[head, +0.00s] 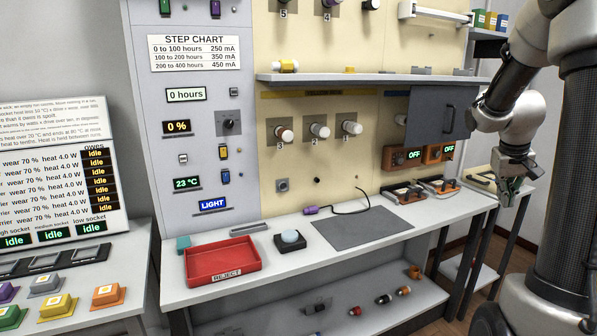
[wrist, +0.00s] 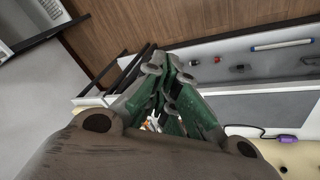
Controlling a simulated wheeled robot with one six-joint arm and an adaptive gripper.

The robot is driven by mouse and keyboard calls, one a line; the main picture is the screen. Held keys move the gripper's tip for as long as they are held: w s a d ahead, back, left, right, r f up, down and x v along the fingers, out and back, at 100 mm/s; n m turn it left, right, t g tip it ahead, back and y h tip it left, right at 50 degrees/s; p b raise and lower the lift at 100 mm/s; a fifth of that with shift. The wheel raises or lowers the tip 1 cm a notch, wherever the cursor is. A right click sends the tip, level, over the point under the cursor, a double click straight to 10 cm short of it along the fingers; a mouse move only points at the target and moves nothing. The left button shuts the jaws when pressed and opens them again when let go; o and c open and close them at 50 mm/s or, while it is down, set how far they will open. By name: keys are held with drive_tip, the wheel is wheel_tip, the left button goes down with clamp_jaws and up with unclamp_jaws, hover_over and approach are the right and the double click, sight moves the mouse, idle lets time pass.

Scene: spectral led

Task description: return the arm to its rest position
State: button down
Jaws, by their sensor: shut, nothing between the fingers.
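My arm stands at the right of the head view, folded upright beside the bench. My gripper (head: 508,190) hangs at its lower end, off the bench's right end, in front of a small side table. In the wrist view my gripper (wrist: 168,75) shows its green fingers closed together with nothing between them. It touches nothing that I can see.
The bench (head: 285,265) holds a red reject tray (head: 222,262), a dark mat (head: 358,228) and a purple-handled probe (head: 311,210). The wooden floor (wrist: 120,25) is clear.

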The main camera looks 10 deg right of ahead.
drive_tip(key=s+a+r+n+t+y, duration=0.1)
drive_tip(key=s+a+r, duration=0.2)
drive_tip(key=s+a, duration=0.7)
drive_tip(key=s+a+r+n+t+y, duration=0.1)
drive_tip(key=s+a+r+n+y, duration=0.1)
drive_tip(key=s+a, duration=0.8)
drive_tip(key=a+r, duration=0.1)
drive_tip(key=a, duration=0.3)
drive_tip(key=shift+a+r+n, duration=0.15)
drive_tip(key=shift+a+n, duration=0.15)
drive_tip(key=shift+a, duration=0.1)
drive_tip(key=shift+s, duration=0.1)
idle(0.5)
